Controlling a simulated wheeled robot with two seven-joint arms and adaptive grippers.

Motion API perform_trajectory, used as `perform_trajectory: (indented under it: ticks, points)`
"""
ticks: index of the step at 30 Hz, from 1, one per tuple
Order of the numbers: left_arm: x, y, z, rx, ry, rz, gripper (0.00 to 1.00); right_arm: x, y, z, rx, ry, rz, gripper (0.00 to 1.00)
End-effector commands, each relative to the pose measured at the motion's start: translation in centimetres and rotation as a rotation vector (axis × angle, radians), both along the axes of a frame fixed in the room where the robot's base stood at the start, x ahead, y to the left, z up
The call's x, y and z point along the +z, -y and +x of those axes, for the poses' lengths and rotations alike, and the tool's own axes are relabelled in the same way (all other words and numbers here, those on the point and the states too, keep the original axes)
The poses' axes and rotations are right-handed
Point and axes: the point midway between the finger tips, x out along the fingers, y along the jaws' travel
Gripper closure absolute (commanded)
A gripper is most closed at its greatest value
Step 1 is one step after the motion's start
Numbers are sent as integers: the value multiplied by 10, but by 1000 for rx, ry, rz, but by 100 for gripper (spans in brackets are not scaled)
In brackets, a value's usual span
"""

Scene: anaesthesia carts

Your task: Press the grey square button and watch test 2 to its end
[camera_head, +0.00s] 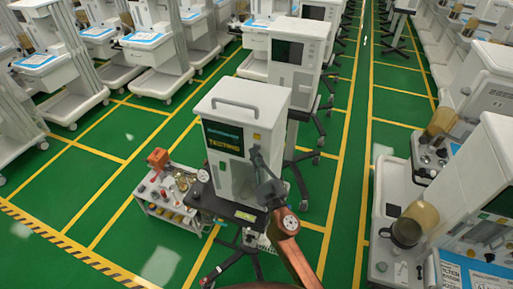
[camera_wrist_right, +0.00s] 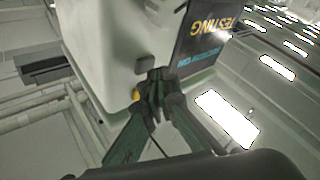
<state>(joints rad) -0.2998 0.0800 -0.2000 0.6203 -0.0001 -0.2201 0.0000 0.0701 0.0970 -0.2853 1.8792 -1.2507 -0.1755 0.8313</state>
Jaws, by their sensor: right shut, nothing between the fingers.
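A white boxy machine (camera_head: 262,103) stands on a dark wheeled stand in the middle of the head view. Its dark screen (camera_head: 224,137) shows yellow text reading TESTING; the screen appears upside down in the right wrist view (camera_wrist_right: 205,35). A small yellow-orange knob or button (camera_head: 256,136) is on the front, right of the screen, and shows beside the fingers in the right wrist view (camera_wrist_right: 136,94). My right gripper (camera_head: 256,153) is shut and empty, its tips at or very close to the front panel (camera_wrist_right: 158,74).
A low cart (camera_head: 172,198) with valves and gauges stands left of the machine. White anaesthesia carts line the left and right (camera_head: 486,170). More machines (camera_head: 297,55) stand behind.

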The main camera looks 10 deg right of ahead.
Motion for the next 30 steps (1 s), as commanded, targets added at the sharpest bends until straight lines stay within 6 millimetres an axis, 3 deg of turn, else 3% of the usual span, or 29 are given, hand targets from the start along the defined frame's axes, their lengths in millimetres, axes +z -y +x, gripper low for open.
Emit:
perform_trajectory:
  ticks: [14,30]
  points:
    - [0,0,0,0,0,0,74,0,-5,-7,1,-1,1,100]
    - [-3,0,0,0,0,0,74,-1,-30,-45,1,-1,1,100]
